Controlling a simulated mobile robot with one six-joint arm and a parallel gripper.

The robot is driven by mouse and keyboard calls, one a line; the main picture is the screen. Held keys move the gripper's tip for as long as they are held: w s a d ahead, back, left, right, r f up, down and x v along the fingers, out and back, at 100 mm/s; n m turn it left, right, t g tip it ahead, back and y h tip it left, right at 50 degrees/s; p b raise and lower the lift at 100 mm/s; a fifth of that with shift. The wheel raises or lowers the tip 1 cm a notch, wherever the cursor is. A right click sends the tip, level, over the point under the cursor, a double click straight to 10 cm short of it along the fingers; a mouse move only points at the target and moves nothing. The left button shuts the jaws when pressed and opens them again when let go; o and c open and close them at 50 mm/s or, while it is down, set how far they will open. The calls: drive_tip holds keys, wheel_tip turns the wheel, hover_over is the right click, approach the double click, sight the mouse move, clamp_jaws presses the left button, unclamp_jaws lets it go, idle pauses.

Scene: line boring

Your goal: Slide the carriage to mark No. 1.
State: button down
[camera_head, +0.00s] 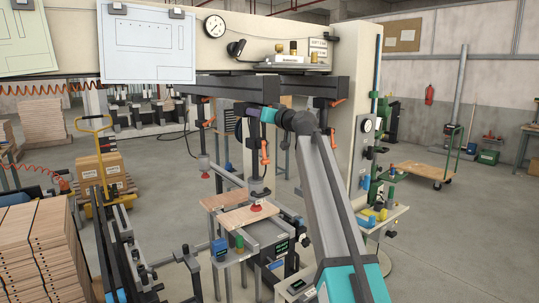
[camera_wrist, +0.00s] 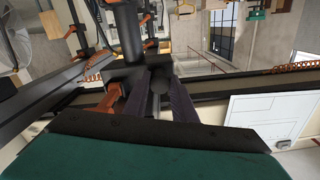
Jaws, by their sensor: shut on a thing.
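The overhead beam (camera_head: 230,88) carries several dark carriages with orange levers and hanging spindles. The middle carriage (camera_head: 254,135) hangs over the work table, its red-tipped spindle just above a wooden board (camera_head: 250,216). My gripper (camera_head: 243,110) is at the upper part of this carriage, under the beam. In the wrist view my dark fingers (camera_wrist: 162,95) are shut around a dark round knob (camera_wrist: 160,82) on the carriage block (camera_wrist: 128,72). An orange lever (camera_wrist: 108,100) is beside the fingers. I cannot make out mark No. 1 in either view.
Neighbouring carriages hang at the left (camera_head: 204,115) and right (camera_head: 327,118). A drawing sheet (camera_head: 148,45) hangs on the machine front, left of a gauge (camera_head: 215,26). Stacked boards (camera_head: 40,245) stand front left. Open floor lies at the right.

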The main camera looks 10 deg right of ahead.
drive_tip(key=shift+b+x, duration=0.35)
drive_tip(key=shift+x, duration=0.65)
drive_tip(key=shift+w+r, duration=0.1)
drive_tip(key=shift+b+x, duration=0.9)
drive_tip(key=shift+x, duration=1)
drive_tip(key=shift+w, duration=0.1)
drive_tip(key=shift+w+a, duration=0.15)
drive_tip(key=c, duration=1.5)
unclamp_jaws()
drive_tip(key=shift+o, duration=0.2)
